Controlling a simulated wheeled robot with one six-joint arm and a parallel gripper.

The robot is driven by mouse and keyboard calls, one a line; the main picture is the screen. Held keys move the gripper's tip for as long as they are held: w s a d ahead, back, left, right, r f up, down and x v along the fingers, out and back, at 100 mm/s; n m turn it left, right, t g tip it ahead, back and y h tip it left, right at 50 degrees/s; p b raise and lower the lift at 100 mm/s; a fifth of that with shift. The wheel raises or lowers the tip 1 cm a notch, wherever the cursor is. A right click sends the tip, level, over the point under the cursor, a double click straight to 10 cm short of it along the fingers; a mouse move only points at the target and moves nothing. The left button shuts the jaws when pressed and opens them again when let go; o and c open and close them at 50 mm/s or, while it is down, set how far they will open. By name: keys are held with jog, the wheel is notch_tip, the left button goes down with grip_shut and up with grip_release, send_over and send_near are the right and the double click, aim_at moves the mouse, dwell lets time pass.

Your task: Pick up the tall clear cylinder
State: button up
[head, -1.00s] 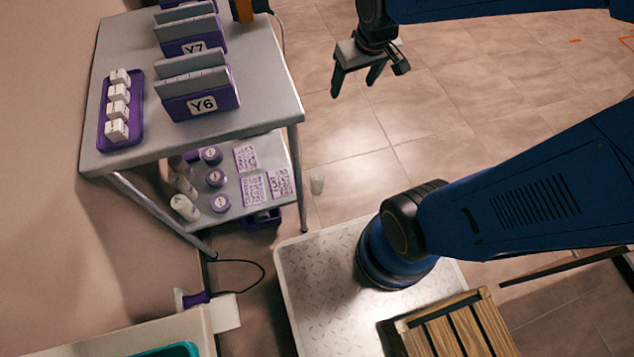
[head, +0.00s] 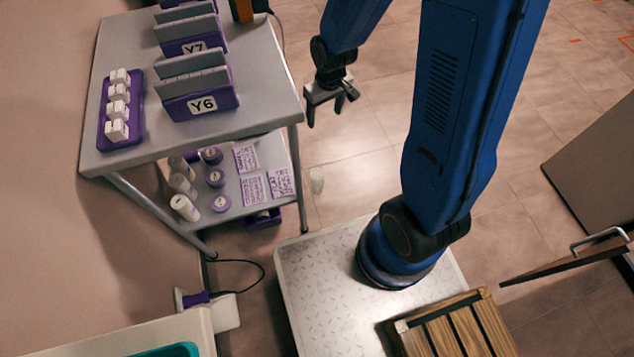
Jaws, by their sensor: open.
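A small clear cylinder (head: 317,180) stands on the tiled floor, just right of the cart's front right leg in the head view. It is faint against the floor and its details are hard to see. My gripper (head: 325,119) is open and empty, with its fingers pointing down. In the picture it is above the cylinder and slightly to its right, and clearly apart from it.
The grey cart (head: 140,152) holds purple file racks (head: 202,103) and a purple tray (head: 104,137) of white boxes. Its lower shelf carries purple-lidded jars (head: 215,177) and printed cards (head: 281,182). A wooden crate (head: 468,340) is at bottom right. Open floor surrounds the cylinder's right side.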

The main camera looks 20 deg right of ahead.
jog(key=n+g, duration=0.1)
send_near(317, 173)
jog(key=shift+w+a+f, duration=0.1)
jog(key=shift+f, duration=5.9)
grip_shut()
